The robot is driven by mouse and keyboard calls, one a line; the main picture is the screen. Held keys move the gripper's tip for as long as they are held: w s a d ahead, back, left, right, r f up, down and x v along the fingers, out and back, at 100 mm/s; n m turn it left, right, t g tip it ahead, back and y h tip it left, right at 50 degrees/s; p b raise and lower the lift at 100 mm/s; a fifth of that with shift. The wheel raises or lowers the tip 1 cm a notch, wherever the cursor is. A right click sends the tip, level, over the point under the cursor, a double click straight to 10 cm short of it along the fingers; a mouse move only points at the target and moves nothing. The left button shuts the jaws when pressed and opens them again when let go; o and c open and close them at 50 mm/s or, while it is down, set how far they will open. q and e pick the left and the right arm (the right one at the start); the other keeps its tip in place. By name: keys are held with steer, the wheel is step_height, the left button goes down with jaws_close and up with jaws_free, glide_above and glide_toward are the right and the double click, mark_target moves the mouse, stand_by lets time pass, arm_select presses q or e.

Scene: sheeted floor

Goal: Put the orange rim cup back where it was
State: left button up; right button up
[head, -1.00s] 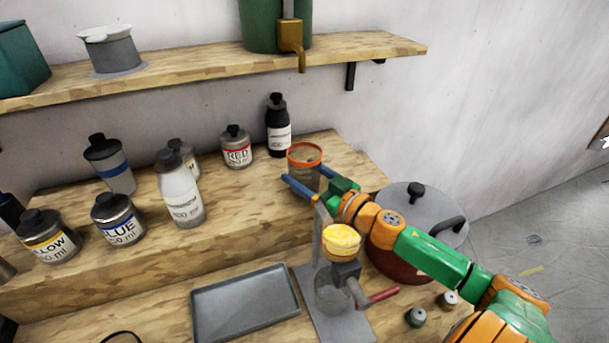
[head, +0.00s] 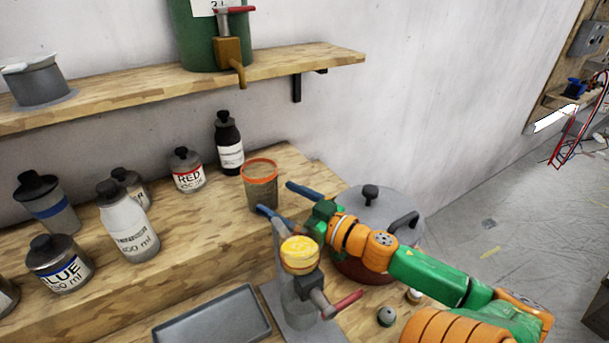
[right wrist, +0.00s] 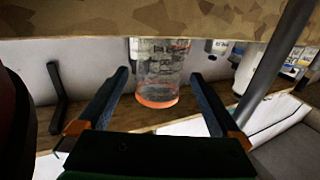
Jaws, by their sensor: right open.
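The orange rim cup (head: 260,187) is a clear, greyish cup with an orange rim. It stands upright on the raised wooden step, near its right end. My right gripper (head: 276,198) is open and empty just right of the cup, its two blue fingers pointing at it. In the right wrist view the cup (right wrist: 160,70) appears upside down, ahead of and between the open fingers (right wrist: 160,76); it looks clear of them. My left gripper is not in view.
A black bottle (head: 229,145) and a red-labelled jar (head: 187,172) stand left of the cup. A lidded pot (head: 385,210) sits right, behind my arm. A yellow-topped device (head: 300,254) stands below the gripper. A grey tray (head: 212,318) lies in front. A shelf (head: 300,68) hangs above.

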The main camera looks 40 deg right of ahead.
steer(key=s, duration=0.4)
steer(key=s+d, duration=0.1)
steer(key=s, duration=0.1)
steer(key=shift+w+r, duration=0.1)
steer(key=shift+r, duration=0.05)
